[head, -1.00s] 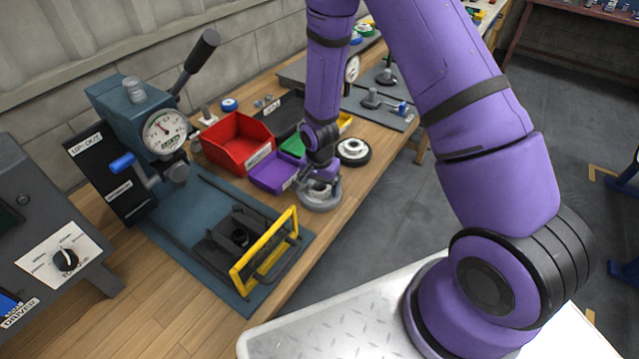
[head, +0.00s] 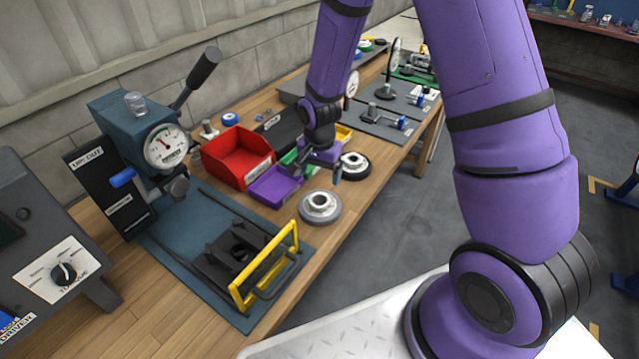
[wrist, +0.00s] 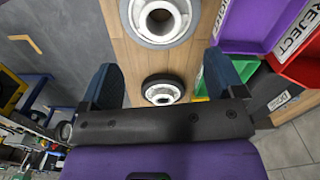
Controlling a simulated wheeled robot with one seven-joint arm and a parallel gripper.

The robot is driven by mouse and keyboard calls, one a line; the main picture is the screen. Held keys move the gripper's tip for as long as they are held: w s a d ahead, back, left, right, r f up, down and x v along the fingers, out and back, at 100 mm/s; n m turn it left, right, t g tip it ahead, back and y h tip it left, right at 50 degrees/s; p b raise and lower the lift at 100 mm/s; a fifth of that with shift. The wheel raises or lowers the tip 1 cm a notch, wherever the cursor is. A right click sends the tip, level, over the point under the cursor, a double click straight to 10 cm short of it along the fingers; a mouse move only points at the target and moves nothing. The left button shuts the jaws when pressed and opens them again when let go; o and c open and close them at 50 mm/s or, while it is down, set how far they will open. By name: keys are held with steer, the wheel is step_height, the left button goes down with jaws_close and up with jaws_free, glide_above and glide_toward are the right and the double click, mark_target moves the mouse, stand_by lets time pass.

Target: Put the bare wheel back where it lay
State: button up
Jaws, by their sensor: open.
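The bare wheel (head: 320,207), a grey rim with a hub and no tyre, lies flat on the wooden bench near its front edge. It also shows at the top of the wrist view (wrist: 158,18). A second wheel with a black tyre (head: 354,166) lies farther along the bench; it appears between my fingers in the wrist view (wrist: 163,91). My gripper (head: 322,165) is open and empty, raised above the bench beyond the bare wheel and apart from it. Its two blue fingers (wrist: 163,82) are wide apart in the wrist view.
A press (head: 150,150) and a fixture with a yellow handle (head: 265,268) stand at the near left. Bare bench wood lies around the bare wheel.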

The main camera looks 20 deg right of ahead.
steer(key=shift+r, duration=1.2)
steer(key=s+d+r+n+t, duration=0.1)
steer(key=s+d+r+n, duration=0.15)
steer(key=r, duration=0.85)
steer(key=s+d+r+n+t, duration=0.15)
steer(key=s+r, duration=0.25)
steer(key=r, duration=0.6)
steer(key=s+d+r+n+t, duration=0.1)
steer(key=s+r+n, duration=0.1)
steer(key=s+r, duration=0.4)
steer(key=s+d+r+n+t, duration=0.1)
steer(key=s+r, duration=0.5)
steer(key=s, duration=0.6)
steer(key=shift+s+d+r+n+t, duration=0.3)
steer(key=shift+d+n, duration=0.2)
steer(key=shift+n, duration=0.5)
